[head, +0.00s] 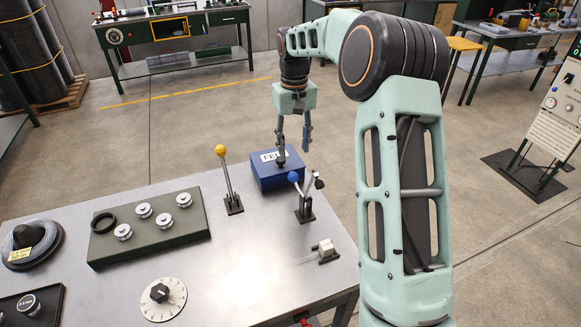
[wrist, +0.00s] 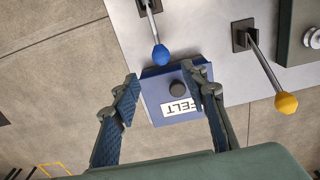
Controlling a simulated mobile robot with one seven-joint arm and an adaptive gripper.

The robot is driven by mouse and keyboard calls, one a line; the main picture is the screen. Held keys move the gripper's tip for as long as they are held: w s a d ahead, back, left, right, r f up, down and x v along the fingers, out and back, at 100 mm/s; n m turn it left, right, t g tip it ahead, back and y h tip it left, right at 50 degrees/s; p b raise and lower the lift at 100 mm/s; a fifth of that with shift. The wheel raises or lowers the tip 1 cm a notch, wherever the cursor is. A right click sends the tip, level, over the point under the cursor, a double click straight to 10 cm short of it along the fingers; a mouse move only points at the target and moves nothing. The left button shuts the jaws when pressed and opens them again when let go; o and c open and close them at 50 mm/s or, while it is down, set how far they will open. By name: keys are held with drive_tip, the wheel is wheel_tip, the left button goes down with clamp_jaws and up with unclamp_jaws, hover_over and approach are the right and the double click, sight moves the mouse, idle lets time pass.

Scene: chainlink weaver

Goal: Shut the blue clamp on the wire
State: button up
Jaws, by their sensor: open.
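The blue clamp is a lever with a blue knob (head: 294,177) on a dark base (head: 305,214) near the table's right side. Its blue knob also shows in the wrist view (wrist: 161,54), at the top centre. The lever stands up at a tilt. My gripper (head: 294,147) is open and empty, above and behind the clamp, over the blue FELT box. In the wrist view its fingers (wrist: 165,90) spread either side of the box, with the blue knob beyond them. A coil of pale wire (head: 22,238) lies at the far left; I cannot make out any wire in the clamp.
The blue FELT box (head: 278,177) stands at the table's back edge. A yellow-knobbed lever (head: 220,150) is left of it.

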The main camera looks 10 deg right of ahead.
sight(293, 173)
wheel_tip(293, 173, down, 10)
drive_tip(key=shift+a+f+p, duration=0.1)
drive_tip(key=shift+f+p, duration=0.1)
drive_tip(key=shift+p, duration=0.4)
drive_tip(key=shift+c, duration=0.2)
clamp_jaws()
